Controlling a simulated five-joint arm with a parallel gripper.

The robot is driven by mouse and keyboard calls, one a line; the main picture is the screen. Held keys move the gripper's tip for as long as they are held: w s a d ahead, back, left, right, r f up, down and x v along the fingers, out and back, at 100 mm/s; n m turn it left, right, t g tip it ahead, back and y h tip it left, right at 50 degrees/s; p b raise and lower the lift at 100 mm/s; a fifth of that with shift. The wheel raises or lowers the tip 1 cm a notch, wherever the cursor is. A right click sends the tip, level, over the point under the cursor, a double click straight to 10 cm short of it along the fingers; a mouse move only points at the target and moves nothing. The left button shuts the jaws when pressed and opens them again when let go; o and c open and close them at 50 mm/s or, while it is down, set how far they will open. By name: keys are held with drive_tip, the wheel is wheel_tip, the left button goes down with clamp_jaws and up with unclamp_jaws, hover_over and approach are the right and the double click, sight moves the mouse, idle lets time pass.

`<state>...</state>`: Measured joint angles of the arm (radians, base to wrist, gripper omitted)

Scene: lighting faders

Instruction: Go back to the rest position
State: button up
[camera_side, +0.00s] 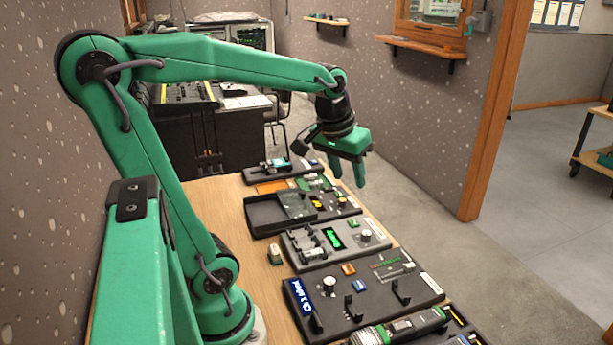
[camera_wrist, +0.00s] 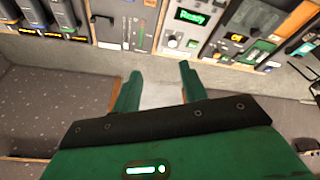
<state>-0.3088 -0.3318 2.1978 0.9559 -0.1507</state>
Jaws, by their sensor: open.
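My gripper (camera_side: 347,172) is green and hangs from the outstretched arm above the far right part of the wooden table (camera_side: 232,204). Its two fingers point down and stand apart with nothing seen between them. In the wrist view the open fingers (camera_wrist: 160,85) reach toward a row of panels, with a bare light patch between them. A panel with green "Ready" text (camera_wrist: 189,16) lies just beyond the fingertips there. I cannot tell in the side view whether the fingertips touch anything.
Several dark panels with knobs and switches fill the table, such as the front panel (camera_side: 360,290) and a grey panel with a green display (camera_side: 333,239). A small tan block (camera_side: 275,254) stands at their left. A wall shelf (camera_side: 421,46) is behind.

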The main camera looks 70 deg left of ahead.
drive_tip(key=s+d+f+m+t+h, duration=0.1)
drive_tip(key=s+d+m+t, duration=0.1)
drive_tip(key=s+d+m, duration=0.3)
drive_tip(key=shift+s+d, duration=1.25)
drive_tip(key=shift+d, duration=1)
